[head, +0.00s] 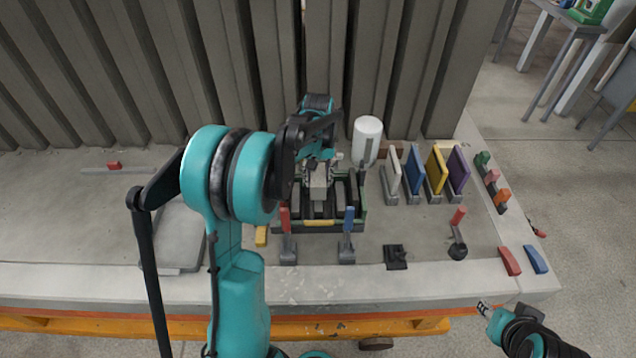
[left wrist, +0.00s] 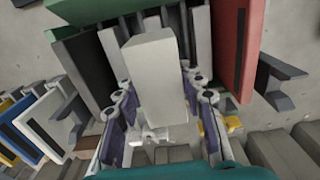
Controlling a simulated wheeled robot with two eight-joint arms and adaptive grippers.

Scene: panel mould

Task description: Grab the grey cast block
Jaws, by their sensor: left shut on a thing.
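The grey cast block (head: 319,183) is a pale, box-shaped piece. It shows large in the left wrist view (left wrist: 155,80), between the fingers of my left gripper (left wrist: 160,125). In the head view my left gripper (head: 320,160) points down over the dark mould (head: 362,215), shut on the block. The block is over or in the mould's middle; I cannot tell whether it is clear of the mould. My right gripper (head: 486,308) is at the lower right, empty and away from the block; its opening is too small to read.
A white cylinder (head: 366,140) stands behind the mould. White, blue, yellow and purple panels (head: 458,170) stand in holders to its right. Red and blue handled clamps (head: 347,235) stand at its front. A ribbed grey wall (head: 110,70) closes the back. The slab's left side is mostly clear.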

